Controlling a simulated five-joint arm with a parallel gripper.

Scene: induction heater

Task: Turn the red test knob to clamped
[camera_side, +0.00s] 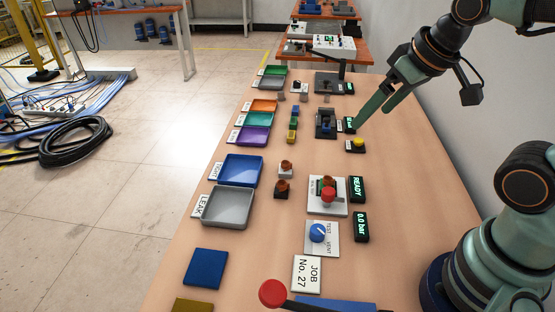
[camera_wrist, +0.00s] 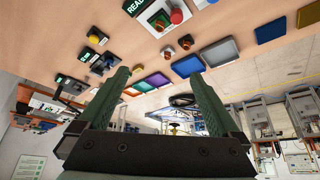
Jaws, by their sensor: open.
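The red knob (camera_side: 328,195) sits on a white plate (camera_side: 316,208) beside a display reading READY (camera_side: 357,190). The plate's lettering is too small to read, so I cannot tell the knob's setting. My gripper (camera_side: 373,118) is open and empty, with green fingers pointing down toward the table, well beyond the red knob from the side camera. In the wrist view my gripper (camera_wrist: 158,77) shows both fingers apart with nothing between them.
A blue knob (camera_side: 317,232) on a TEST/VENT plate and a 0.0 bar display (camera_side: 361,227) stand nearer the side camera. A yellow button (camera_side: 358,142) lies near my fingers. Coloured trays (camera_side: 241,170) line the left edge. A red-balled lever (camera_side: 272,293) is in the foreground.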

